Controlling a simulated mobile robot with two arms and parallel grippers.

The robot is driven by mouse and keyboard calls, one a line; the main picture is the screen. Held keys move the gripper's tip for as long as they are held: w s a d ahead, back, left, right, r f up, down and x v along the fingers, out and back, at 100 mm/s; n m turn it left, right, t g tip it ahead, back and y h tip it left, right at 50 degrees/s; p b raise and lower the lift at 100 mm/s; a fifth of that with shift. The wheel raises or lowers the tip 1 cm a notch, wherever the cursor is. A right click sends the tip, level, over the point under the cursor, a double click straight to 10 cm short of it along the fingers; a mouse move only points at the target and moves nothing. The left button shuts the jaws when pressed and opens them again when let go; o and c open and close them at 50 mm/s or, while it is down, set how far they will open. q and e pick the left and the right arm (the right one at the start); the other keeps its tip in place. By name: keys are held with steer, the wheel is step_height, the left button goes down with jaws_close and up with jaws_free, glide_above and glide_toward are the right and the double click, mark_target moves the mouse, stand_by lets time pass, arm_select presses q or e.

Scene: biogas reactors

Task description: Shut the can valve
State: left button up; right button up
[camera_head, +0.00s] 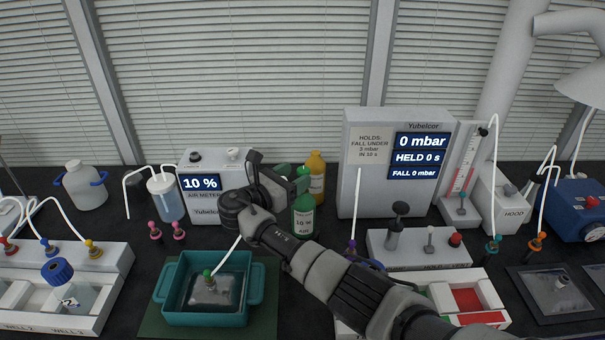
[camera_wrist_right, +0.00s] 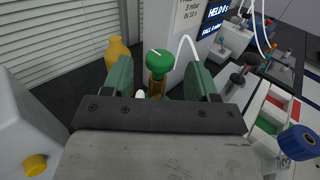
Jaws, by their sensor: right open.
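A green can (camera_head: 303,218) with a pale label stands on the bench in the head view, its top hidden by my right gripper. In the right wrist view a round green knob (camera_wrist_right: 159,63) on a brass-coloured stem (camera_wrist_right: 157,88) shows between my fingers, apart from both; it looks like the can valve. The can's body is mostly hidden there. My right gripper (camera_head: 290,180) is open, and its two green fingers also show in the right wrist view (camera_wrist_right: 163,80). My left gripper is not in view.
A yellow can (camera_head: 316,177) stands just behind the green one. The white tester (camera_head: 365,190) stands to the right and the air meter (camera_head: 206,207) to the left. A teal tub (camera_head: 173,318) sits in front. White hoses run nearby.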

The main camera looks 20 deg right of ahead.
steer(key=b+v, duration=0.1)
steer(key=v, duration=0.6)
steer(key=shift+f, duration=0.1)
